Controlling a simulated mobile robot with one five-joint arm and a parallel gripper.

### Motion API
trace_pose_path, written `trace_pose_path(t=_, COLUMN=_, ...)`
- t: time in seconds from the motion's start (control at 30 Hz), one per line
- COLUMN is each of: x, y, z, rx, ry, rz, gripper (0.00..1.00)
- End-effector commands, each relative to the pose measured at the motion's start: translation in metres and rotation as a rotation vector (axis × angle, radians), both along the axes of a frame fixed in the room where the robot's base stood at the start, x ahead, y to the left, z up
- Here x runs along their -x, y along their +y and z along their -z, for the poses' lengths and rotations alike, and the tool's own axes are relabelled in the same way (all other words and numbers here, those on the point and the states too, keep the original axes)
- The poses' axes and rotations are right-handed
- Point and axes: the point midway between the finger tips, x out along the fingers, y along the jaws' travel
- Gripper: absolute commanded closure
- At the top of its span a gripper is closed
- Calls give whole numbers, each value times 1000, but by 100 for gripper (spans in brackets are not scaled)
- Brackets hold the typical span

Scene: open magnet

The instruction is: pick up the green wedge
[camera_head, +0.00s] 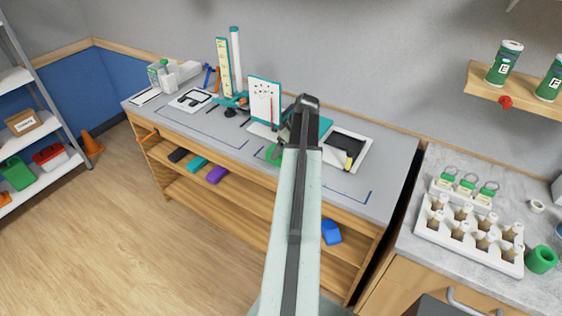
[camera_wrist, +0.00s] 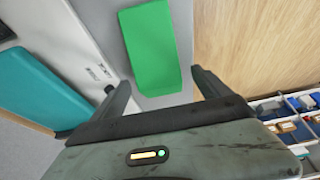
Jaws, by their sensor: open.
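The green wedge (camera_wrist: 152,48) lies on the grey bench top near its front edge, in the upper middle of the wrist view. In the head view a small part of green (camera_head: 272,153) shows just left of my arm; the rest is hidden. My gripper (camera_wrist: 160,80) is open, with one finger to each side of the wedge's near end in the picture. The jaws are empty. I cannot tell how far the fingers are above the bench, or whether they touch the wedge. My arm hides most of the gripper in the head view.
A teal block or panel (camera_wrist: 40,88) is left of the gripper in the wrist view. A white dotted board (camera_head: 264,101) stands behind the wedge, and a black-and-white tray (camera_head: 362,150) is to its right. The shelf below holds purple (camera_head: 217,174) and blue (camera_head: 331,232) pieces.

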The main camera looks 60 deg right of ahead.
Motion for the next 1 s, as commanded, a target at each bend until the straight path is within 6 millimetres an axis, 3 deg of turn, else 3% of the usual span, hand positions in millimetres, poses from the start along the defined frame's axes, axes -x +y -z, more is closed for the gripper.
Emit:
trace_pose_path(t=0.23, x=-12, y=-2, z=45, rx=1, ry=0, rz=1, gripper=13)
trace_pose_path(t=0.5, x=-14, y=-2, z=43, rx=0, ry=0, rz=3, gripper=13)
trace_pose_path(t=0.73, x=-14, y=-3, z=43, rx=0, ry=0, rz=4, gripper=77)
trace_pose_path(t=0.8, x=-14, y=-3, z=43, rx=0, ry=0, rz=4, gripper=84)
trace_pose_path(t=1.0, x=-14, y=-3, z=42, rx=0, ry=0, rz=4, gripper=84)
